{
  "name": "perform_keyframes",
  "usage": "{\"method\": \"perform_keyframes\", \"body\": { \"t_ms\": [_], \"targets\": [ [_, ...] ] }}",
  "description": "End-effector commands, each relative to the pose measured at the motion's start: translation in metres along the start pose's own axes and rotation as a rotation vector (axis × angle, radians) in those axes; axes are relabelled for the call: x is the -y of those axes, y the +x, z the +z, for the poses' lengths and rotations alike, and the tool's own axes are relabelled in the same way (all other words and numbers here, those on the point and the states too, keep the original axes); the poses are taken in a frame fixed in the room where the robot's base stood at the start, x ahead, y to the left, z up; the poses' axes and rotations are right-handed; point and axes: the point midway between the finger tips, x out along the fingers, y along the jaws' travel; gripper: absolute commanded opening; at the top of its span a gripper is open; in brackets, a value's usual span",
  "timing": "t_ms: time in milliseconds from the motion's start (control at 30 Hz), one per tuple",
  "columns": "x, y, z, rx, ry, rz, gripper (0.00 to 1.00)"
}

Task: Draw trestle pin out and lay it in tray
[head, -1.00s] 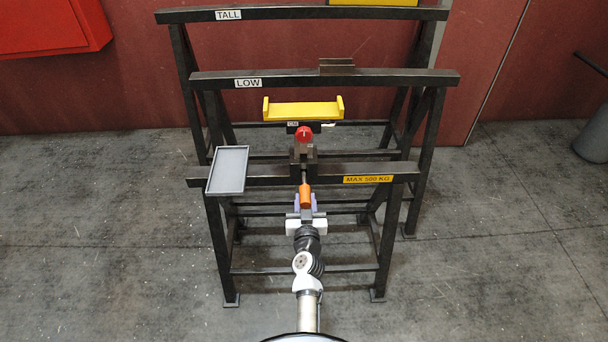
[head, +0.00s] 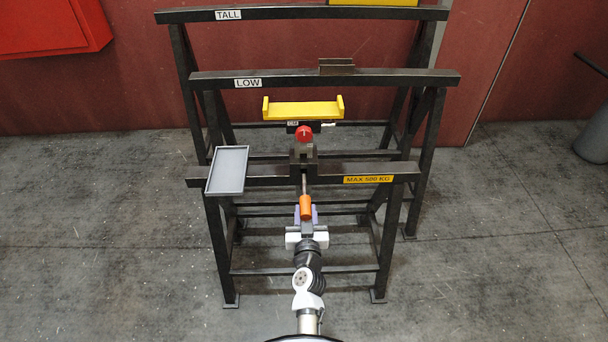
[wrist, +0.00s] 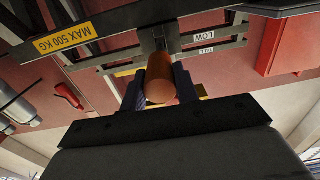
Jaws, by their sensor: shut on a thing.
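The trestle pin has an orange handle (head: 306,206) and a thin metal shank (head: 304,183) that runs back toward the dark bracket (head: 304,160) on the front trestle beam. My gripper (head: 306,214) is shut on the orange handle, which also shows end-on between the fingers in the wrist view (wrist: 160,78). Whether the shank's far tip is still inside the bracket is hard to tell. The grey tray (head: 228,170) sits at the left end of the front beam and is empty.
A yellow cradle (head: 303,109) with a red knob (head: 304,133) stands behind the bracket. Dark trestles labelled LOW (head: 248,83) and TALL (head: 228,15) stand farther back. The front beam (head: 260,175) lies between bracket and tray. The floor in front is clear.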

Motion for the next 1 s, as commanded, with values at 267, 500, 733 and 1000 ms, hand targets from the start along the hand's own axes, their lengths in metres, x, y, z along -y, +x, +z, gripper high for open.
{"method": "perform_keyframes", "body": {
  "t_ms": [267,500,733,1000],
  "targets": [
    [0.000,0.000,-0.003,-0.002,0.000,0.001,0.08],
    [0.000,-0.006,-0.013,-0.003,-0.001,0.001,0.08],
    [0.000,-0.012,-0.022,-0.002,-0.001,0.000,0.08],
    [0.000,-0.019,-0.031,-0.002,0.000,0.000,0.08]
  ]
}}
